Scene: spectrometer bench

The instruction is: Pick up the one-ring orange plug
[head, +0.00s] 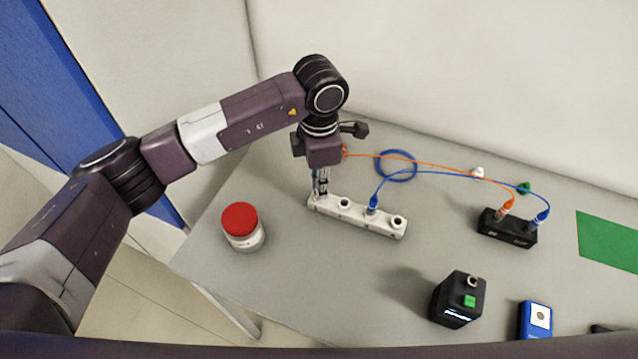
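An orange cable (430,162) runs from an orange plug (505,207) in the black box (508,229) at the right to behind my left gripper (320,190). The plug at that left end is hidden, and rings on the visible orange plug are too small to count. My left gripper points down over the left end of the white socket strip (357,217). Its fingers look close together, but whether they hold anything cannot be made out. My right gripper is not in view.
A blue cable (397,165) links a blue plug (373,205) in the strip to the black box. A red-lidded jar (241,225) stands left. A black device (459,299) and blue device (535,320) stand in front. A green mat (608,241) lies right.

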